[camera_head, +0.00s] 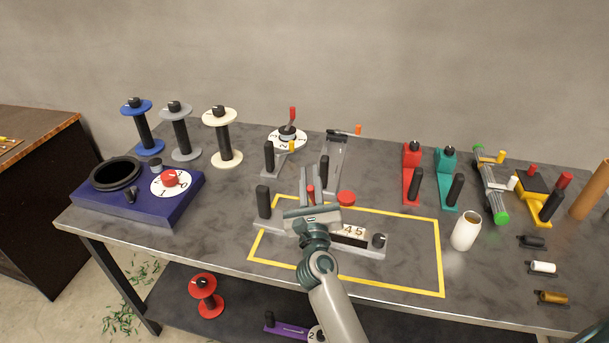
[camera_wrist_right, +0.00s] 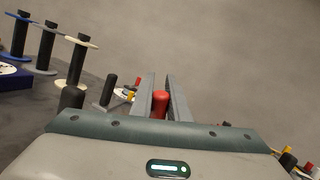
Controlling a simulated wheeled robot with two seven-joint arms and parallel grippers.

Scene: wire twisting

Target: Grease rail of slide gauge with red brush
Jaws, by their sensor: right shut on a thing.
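The slide gauge (camera_head: 372,251) lies inside the yellow outline on the table. It is a long grey base with a black upright handle (camera_head: 263,201) at its left, a white number panel (camera_head: 353,232) and a dark knob (camera_head: 379,240) at its right. My right gripper (camera_head: 309,174) is above the middle of the gauge and hides part of its rail. It is shut on a red handle, taken to be the red brush (camera_head: 311,194); the handle also shows between the fingers in the right wrist view (camera_wrist_right: 159,103). The bristles are hidden. My left gripper is not in view.
A red round cap (camera_head: 346,198) shows just right of my right gripper. Spools and a blue box (camera_head: 140,205) are at left. Red and teal tools (camera_head: 446,178) stand at back right.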

